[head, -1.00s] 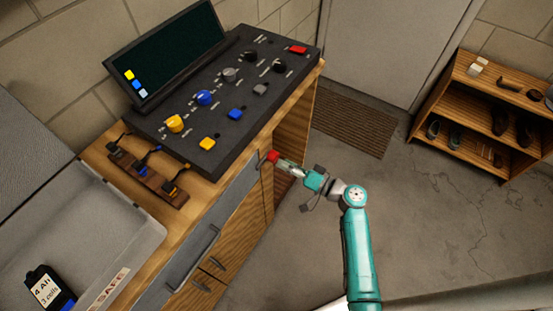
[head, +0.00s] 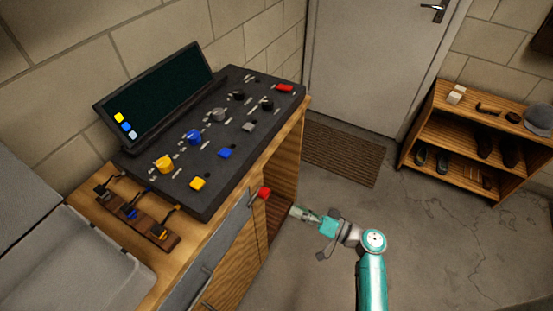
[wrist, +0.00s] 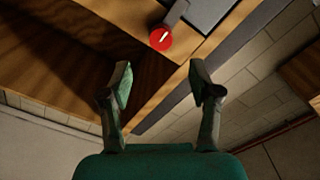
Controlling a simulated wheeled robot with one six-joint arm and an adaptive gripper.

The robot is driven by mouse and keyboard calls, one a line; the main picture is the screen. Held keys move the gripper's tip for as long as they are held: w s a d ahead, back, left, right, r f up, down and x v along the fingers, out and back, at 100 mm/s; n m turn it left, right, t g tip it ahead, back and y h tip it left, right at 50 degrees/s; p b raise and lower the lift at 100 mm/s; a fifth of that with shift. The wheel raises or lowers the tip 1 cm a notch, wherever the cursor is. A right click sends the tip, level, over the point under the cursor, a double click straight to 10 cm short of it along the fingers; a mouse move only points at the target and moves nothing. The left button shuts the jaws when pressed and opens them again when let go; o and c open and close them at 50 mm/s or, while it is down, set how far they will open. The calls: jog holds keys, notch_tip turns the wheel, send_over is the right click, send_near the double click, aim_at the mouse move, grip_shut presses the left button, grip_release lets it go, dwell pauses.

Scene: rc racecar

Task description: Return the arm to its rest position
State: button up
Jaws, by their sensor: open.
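My arm is teal and grey and reaches in from the lower right in the head view. My gripper (head: 299,212) is in front of the wooden bench's open side, a little right of a red knob (head: 264,193). In the wrist view my gripper (wrist: 159,85) has its two fingers spread apart with nothing between them. The red knob (wrist: 160,39) with a white mark shows beyond the fingertips, apart from them.
A black control panel (head: 222,138) with coloured knobs and a screen (head: 160,98) stand on the wooden bench. A shoe shelf (head: 460,130) is at the right, a door (head: 375,60) and a brown mat (head: 342,153) at the back. The grey floor (head: 420,225) is clear.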

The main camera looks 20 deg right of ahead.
jog(key=s+a+f+m+g+h, duration=0.2)
jog(key=s+a+f+h, duration=0.2)
jog(key=s+a+f, duration=0.3)
jog(key=s+f+g+h, duration=0.1)
jog(key=s+f+h, duration=0.25)
jog(key=s, duration=0.85)
jog(key=s+r+n+t+h, duration=0.1)
jog(key=s+r+n, duration=0.1)
jog(key=s+r, duration=0.5)
jog(key=s+r+n+t+h, duration=0.2)
jog(key=s+r, duration=0.5)
jog(key=r, duration=0.8)
jog(key=shift+s+d+n, duration=0.25)
jog(key=shift+s+n, duration=0.1)
jog(key=shift+n, duration=0.35)
